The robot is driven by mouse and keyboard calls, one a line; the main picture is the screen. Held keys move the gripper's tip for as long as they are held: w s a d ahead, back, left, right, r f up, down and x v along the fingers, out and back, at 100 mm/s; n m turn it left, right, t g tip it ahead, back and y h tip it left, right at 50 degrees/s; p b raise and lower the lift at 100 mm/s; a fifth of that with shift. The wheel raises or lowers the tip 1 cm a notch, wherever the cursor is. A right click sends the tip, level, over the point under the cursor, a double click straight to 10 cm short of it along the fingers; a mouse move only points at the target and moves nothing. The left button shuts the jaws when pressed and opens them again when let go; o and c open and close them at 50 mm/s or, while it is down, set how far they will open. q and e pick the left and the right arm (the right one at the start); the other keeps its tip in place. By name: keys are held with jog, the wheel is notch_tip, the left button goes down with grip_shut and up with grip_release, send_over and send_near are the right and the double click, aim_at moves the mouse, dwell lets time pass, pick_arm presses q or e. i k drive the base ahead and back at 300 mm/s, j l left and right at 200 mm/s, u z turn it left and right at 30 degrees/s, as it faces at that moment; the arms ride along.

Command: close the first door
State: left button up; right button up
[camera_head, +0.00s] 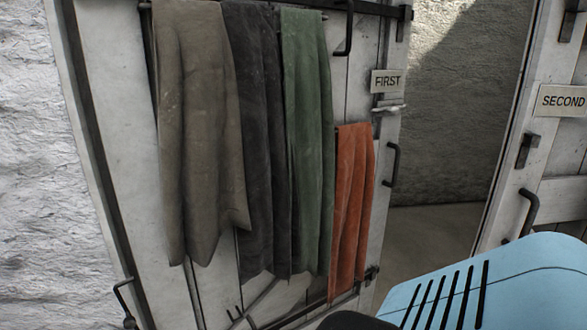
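The first door (352,98) is a white plank door that fills the left and middle of the head view. A "FIRST" plate (387,82) is on its right part, with a small lever (389,108) below it and a dark pull handle (392,165) lower down. To the right of its edge, a wall and floor beyond show through an opening, so the door appears to stand open. Several cloths hang over its face and hide much of it. Neither of my grippers is in view.
Brown (200,130), dark grey (255,130), green (306,130) and orange (350,210) cloths hang on the door. A "SECOND" door (562,190) is at right. Rough wall (35,170) is at left. A light blue slotted body covers the bottom right.

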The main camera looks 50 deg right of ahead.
aim_at(253, 172)
jog(key=z, duration=1.8)
